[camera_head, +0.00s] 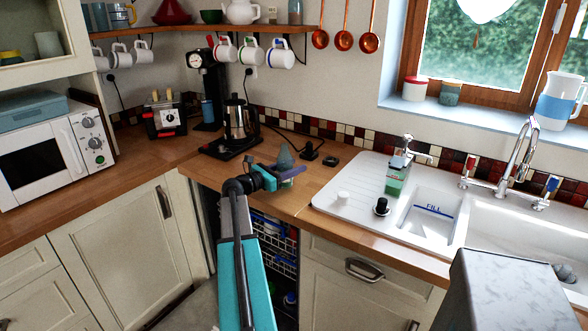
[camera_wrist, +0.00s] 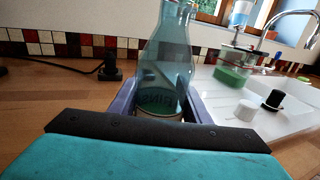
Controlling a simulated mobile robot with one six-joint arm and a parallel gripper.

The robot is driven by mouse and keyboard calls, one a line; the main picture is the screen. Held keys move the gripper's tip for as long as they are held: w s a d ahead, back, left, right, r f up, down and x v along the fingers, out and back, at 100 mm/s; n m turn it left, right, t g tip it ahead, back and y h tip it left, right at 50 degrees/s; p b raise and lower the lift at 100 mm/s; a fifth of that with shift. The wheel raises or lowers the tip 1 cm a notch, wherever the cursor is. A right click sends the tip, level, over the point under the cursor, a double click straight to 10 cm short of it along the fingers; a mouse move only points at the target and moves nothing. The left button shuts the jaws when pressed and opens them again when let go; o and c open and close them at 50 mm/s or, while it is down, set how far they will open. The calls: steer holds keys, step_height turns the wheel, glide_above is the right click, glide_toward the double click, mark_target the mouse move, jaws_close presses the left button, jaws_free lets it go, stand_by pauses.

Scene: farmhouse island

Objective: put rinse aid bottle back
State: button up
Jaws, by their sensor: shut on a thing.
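The rinse aid bottle (camera_wrist: 166,62) is a translucent blue-grey bottle with a narrowing neck and part of a word, "RINS", near its base. It is upright between the purple fingers of my gripper (camera_wrist: 164,108), which is shut on it. In the head view the bottle (camera_head: 285,158) shows above my gripper (camera_head: 287,174), over the wooden worktop left of the sink. I cannot tell whether its base touches the worktop. Its top is cut off in the wrist view. A white cap (camera_head: 343,197) and a black cap (camera_head: 381,206) stand on the white drainer.
A kettle (camera_head: 239,121) is behind and left of my gripper. A black socket block (camera_head: 309,150) is behind it. Wire racks (camera_head: 275,240) show below the worktop.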

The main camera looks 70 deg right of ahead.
steer(key=shift+f, duration=0.8)
steer(key=shift+f, duration=0.15)
steer(key=o, duration=1.4)
steer(key=b+v, duration=0.2)
steer(key=v, duration=0.8)
steer(key=shift+a+b, duration=0.1)
steer(key=shift+b, duration=0.25)
steer(key=shift+v, duration=0.95)
steer(key=shift+w, duration=0.15)
